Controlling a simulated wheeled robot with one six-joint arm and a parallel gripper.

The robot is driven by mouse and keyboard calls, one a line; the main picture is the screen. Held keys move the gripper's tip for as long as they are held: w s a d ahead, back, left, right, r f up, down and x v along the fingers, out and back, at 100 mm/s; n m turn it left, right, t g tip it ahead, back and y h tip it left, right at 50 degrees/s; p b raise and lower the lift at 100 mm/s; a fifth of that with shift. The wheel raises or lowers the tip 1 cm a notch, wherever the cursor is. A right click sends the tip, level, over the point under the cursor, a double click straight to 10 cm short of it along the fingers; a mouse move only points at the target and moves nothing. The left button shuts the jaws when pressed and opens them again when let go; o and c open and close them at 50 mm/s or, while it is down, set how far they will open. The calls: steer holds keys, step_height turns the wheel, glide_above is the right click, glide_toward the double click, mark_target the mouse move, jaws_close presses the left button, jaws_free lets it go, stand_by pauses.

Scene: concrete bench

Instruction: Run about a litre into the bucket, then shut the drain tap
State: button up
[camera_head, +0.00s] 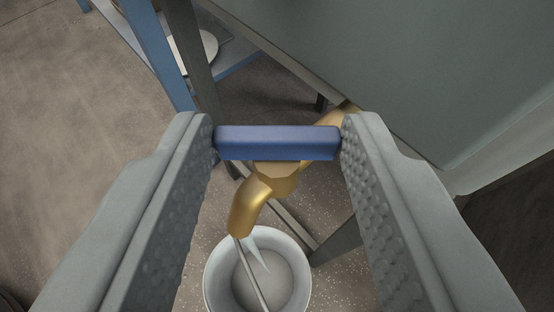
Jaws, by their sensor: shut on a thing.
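The brass drain tap (262,195) comes out below the grey-green tank (420,70), its spout bent down. Its blue handle (278,142) lies crosswise on top. My gripper (278,138) is shut on the blue handle, one pad at each end. A white bucket (300,245) stands on the floor under the spout. A thin pale stream (256,275) runs from the spout into the bucket. The bucket's inside looks light grey; I cannot tell the water level.
A dark frame leg (337,243) stands close to the bucket's right. At the upper left are a blue-legged stand (158,50) and a white round dish (197,50) on its shelf.

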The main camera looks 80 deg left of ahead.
steer(key=shift+w+n+g, duration=0.15)
steer(key=shift+n+g, duration=0.45)
steer(key=shift+g, duration=0.1)
steer(key=shift+w+n+g, duration=0.15)
steer(key=shift+n+g, duration=0.45)
steer(key=shift+g, duration=0.4)
steer(key=o, duration=1)
steer(key=shift+r, duration=0.1)
